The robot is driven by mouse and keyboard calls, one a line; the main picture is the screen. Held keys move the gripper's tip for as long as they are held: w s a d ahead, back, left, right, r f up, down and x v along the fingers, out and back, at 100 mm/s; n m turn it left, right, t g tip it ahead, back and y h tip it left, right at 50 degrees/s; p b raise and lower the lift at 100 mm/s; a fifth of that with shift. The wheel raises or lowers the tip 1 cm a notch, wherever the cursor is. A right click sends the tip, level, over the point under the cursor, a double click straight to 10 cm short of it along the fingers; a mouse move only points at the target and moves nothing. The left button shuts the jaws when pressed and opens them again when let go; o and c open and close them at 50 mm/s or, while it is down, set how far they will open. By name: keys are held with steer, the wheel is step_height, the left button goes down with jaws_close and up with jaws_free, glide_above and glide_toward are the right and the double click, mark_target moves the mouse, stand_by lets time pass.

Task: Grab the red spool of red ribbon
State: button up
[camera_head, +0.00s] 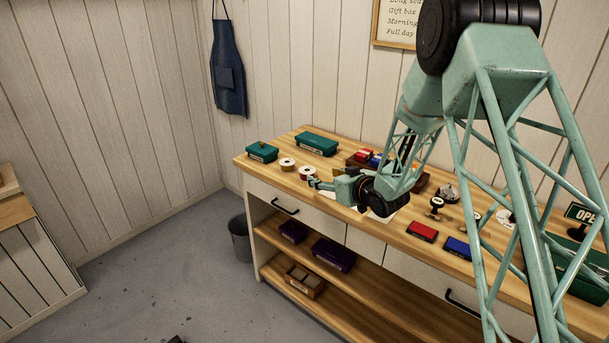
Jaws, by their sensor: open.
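A small spool with a pale top and a red side (306,173) stands on the wooden table near its left end; it looks like the red ribbon spool. My gripper (314,182) is close by it, just to its right and slightly nearer the table's front edge. The jaws are open and reach toward the spool. I cannot tell whether they touch it or are partly around it. My arm comes in from the upper right, and its wrist hides part of the table behind.
Another spool (287,164) stands just left of it. Teal boxes (262,152) and (317,144) are behind. A red box (422,231), a blue box (458,247) and stamps (436,206) are on the right. The table's front edge is close to the gripper.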

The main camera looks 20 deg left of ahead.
stand_by(0.3)
steer(key=b, duration=0.1)
glide_toward(308, 170)
steer(key=shift+f+x, duration=0.2)
steer(key=shift+x, duration=2.4)
steer(key=shift+b+x, duration=0.7)
steer(key=shift+x, duration=1.85)
steer(key=shift+s, duration=0.1)
steer(key=shift+c, duration=0.5)
steer(key=c, duration=0.9)
steer(key=shift+r, duration=0.15)
steer(key=shift+r+p, duration=0.6)
steer(key=shift+r, duration=1.15)
steer(key=s+d, duration=0.3)
steer(key=s, duration=0.1)
steer(key=s+d+r+p, duration=0.1)
steer(key=s+d, duration=0.2)
steer(key=s, duration=0.1)
steer(key=s+d, duration=0.3)
steer(key=s, duration=0.2)
steer(key=shift+d+r+p, duration=0.15)
steer(key=shift+p, duration=0.15)
